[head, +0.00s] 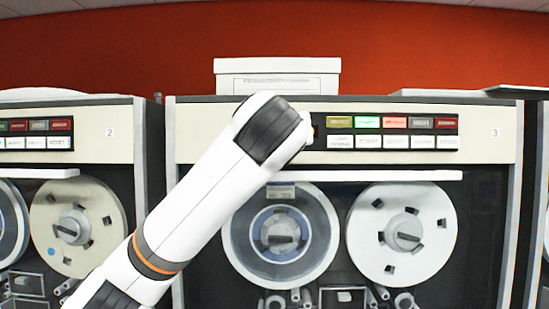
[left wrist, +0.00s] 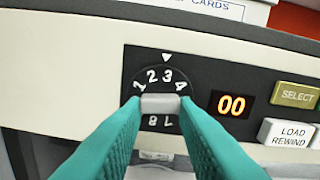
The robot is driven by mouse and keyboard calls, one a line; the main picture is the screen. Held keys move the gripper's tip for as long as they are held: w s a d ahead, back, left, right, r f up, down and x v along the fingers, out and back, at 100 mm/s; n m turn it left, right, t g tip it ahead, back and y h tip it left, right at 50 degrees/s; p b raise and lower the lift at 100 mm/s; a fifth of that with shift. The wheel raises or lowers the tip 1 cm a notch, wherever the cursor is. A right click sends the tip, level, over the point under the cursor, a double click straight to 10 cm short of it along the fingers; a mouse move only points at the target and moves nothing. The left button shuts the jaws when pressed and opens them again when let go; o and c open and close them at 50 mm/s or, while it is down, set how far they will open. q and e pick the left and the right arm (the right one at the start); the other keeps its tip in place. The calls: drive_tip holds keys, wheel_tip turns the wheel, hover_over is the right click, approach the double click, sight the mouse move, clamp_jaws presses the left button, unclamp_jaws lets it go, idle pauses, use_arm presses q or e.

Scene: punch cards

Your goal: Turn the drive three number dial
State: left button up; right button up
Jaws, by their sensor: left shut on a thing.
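The dial (left wrist: 162,87) is a black disc with white numbers on the drive's cream panel. Its grey bar knob (left wrist: 160,104) shows in the left wrist view. The 3 stands nearly under the white triangle mark (left wrist: 166,57), with 2 to its left and 4 to its right. My left gripper (left wrist: 158,110) is shut on the knob, a teal finger at each side, hiding some numbers. In the head view, drive three (head: 480,142) carries a 3 at its upper right. My left arm covers the dial and gripper there. My right gripper is out of view.
An orange 00 display (left wrist: 231,105) sits right of the dial, then the SELECT (left wrist: 296,95) and LOAD REWIND (left wrist: 291,135) buttons. Below the panel are two tape reels (head: 402,232). A white box (head: 277,77) stands on top. Drive two (head: 90,127) is at left.

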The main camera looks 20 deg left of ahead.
use_arm(q)
drive_tip(key=shift+a+m+b, duration=0.1)
drive_tip(key=shift+m+b, duration=0.95)
drive_tip(key=shift+m, duration=1.35)
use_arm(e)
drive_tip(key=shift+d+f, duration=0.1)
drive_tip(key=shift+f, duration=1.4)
use_arm(q)
drive_tip(key=o, duration=1)
